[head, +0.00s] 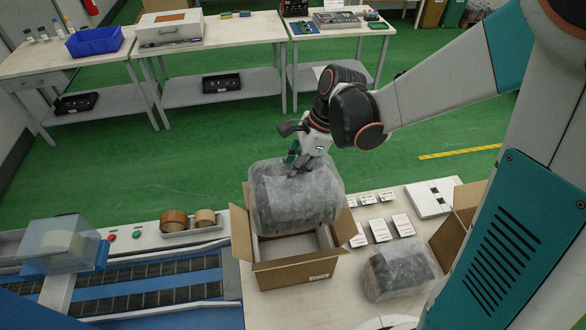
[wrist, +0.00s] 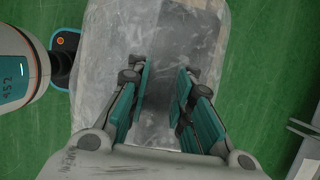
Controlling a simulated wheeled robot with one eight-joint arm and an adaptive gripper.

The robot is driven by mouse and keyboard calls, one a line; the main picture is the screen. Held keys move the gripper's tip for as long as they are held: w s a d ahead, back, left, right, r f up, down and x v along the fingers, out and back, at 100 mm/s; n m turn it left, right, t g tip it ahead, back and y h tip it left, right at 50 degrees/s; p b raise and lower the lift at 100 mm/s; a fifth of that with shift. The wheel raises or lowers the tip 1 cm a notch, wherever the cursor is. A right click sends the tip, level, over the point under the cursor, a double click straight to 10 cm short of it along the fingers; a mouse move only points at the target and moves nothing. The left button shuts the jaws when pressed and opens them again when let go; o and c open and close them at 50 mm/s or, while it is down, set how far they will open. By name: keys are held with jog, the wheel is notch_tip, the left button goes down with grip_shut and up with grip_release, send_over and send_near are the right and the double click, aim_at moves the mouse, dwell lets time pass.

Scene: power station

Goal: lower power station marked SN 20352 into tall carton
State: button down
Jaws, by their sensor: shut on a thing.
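My gripper (head: 308,162) is shut on the wrapped power station (head: 292,200), a dark grey block in clear bubble wrap. It holds the power station above the open tall carton (head: 292,271), a brown cardboard box with its flaps spread. The power station hides the carton's back part, and some of the carton's inside shows below it. In the wrist view, the teal fingers of my gripper (wrist: 160,95) lie over the wrapped power station (wrist: 185,40). I cannot read any serial number on it.
A second wrapped unit (head: 397,270) lies on the white table right of the carton, near another open carton (head: 458,225). Small white boxes (head: 380,231) lie behind it. A conveyor (head: 150,287) and tape rolls (head: 174,221) are at left. Benches (head: 215,52) stand across the green floor.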

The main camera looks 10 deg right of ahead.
jog(key=shift+w+a, duration=0.25)
jog(key=shift+a, duration=0.05)
jog(key=shift+f+b, duration=0.25)
jog(key=shift+b, duration=0.05)
notch_tip(320, 180, down, 35)
jog(key=b, duration=2.3)
jog(key=c, duration=1.3)
grip_release()
jog(key=shift+s, duration=0.1)
jog(key=shift+c, duration=0.2)
jog(key=shift+d, duration=0.1)
jog(key=shift+r+p, duration=7.35)
jog(key=shift+r, duration=3.6)
